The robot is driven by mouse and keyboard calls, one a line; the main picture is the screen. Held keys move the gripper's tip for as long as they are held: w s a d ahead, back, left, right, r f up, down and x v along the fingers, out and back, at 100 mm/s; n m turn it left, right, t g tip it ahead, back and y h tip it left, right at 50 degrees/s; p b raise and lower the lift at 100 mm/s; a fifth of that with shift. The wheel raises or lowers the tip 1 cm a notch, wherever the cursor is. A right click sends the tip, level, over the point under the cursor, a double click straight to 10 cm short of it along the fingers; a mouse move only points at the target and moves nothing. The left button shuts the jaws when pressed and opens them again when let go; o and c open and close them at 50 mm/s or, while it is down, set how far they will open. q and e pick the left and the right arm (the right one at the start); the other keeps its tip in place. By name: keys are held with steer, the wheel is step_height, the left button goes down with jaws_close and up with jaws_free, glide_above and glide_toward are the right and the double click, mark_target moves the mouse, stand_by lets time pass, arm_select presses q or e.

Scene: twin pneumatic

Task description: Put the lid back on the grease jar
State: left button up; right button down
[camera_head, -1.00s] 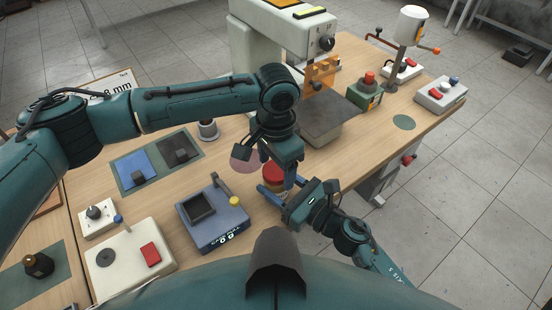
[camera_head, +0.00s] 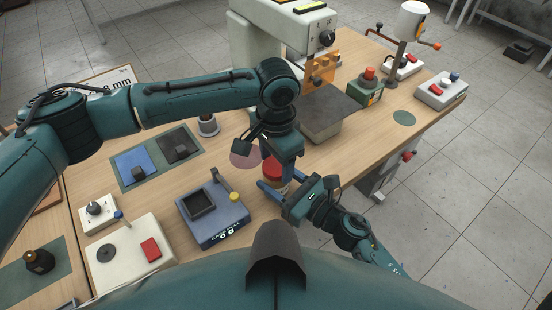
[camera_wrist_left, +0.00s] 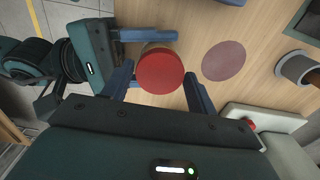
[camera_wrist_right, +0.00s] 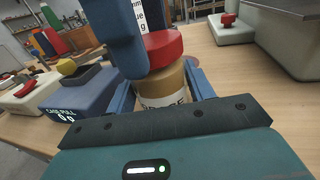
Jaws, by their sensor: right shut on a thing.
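The red lid (camera_head: 271,168) sits on top of the grease jar (camera_wrist_right: 165,88), a tan jar with a white label. In the right wrist view the lid (camera_wrist_right: 163,48) rests on the jar's mouth; whether it is fully seated I cannot tell. My left gripper (camera_wrist_left: 160,88) is above, pointing down, open, with one finger on each side of the lid. My right gripper (camera_head: 283,189) is low beside the jar, shut on its body from the front right. In the head view my left gripper hides part of the lid and jar.
A pinkish round mat (camera_wrist_left: 223,61) lies bare beside the jar. A blue scale (camera_head: 222,229) stands to the left, and a press with a grey base plate (camera_head: 326,116) stands behind. A green box with a red button (camera_head: 368,84) is at the back right.

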arm_select(q)
steer(key=o, duration=0.4)
steer(key=shift+c, duration=0.2)
step_height(320, 180, up, 12)
stand_by(0.4)
arm_select(e)
steer(key=shift+c, duration=2.4)
jaws_free()
